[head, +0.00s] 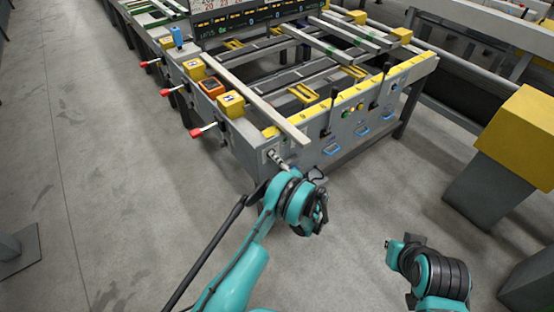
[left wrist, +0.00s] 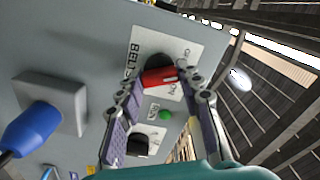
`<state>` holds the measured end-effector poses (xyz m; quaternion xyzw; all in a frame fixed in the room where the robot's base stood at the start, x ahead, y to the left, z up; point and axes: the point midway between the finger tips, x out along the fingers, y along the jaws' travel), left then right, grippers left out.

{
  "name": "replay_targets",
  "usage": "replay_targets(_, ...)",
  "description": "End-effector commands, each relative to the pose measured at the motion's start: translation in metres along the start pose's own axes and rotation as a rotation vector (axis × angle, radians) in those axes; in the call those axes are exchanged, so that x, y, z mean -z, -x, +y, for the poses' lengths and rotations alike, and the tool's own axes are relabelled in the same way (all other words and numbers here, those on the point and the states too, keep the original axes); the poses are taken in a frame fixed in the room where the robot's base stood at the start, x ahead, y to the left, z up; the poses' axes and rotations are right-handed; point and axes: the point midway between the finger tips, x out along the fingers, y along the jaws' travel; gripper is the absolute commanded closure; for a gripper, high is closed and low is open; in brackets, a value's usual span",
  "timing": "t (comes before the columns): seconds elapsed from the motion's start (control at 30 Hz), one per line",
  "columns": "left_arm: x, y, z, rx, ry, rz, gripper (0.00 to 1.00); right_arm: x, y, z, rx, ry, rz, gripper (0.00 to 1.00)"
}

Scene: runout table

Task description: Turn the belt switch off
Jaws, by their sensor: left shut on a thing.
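The belt switch (left wrist: 158,77) is a red handle on a white label with "BEL…" lettering, on the grey panel (left wrist: 95,45) in the left wrist view. My left gripper (left wrist: 158,88) is shut on the red handle, with one finger on each side of it. In the head view my left gripper (head: 280,163) is at the near corner of the runout table (head: 245,145), and the switch is too small and covered to make out there. My right gripper (head: 393,248) is low at the right, away from the table; its fingers are not clear.
A green light (left wrist: 165,115) and a dark knob (left wrist: 138,145) sit beside the switch. A blue plug (left wrist: 35,128) sticks out of the panel. A long board (head: 255,100) lies on the table. A yellow-topped block (head: 515,140) stands right.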

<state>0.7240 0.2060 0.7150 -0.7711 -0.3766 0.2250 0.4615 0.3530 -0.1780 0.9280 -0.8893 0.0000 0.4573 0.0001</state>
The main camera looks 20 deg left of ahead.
Motion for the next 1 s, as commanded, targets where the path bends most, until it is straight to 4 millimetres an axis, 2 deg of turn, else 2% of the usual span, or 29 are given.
replay_targets(0.4, -0.0009, 0.0, 0.0006, -0.001, 0.249, -0.002, 0.93, -0.0001, -0.0001, 0.0, 0.0, 0.0, 0.0, 1.0)
replay_targets(1.0, -0.001, 0.0001, 0.0008, -0.001, 0.31, -0.003, 0.93, -0.0001, -0.0001, 0.0, 0.0, 0.0, 0.0, 1.0)
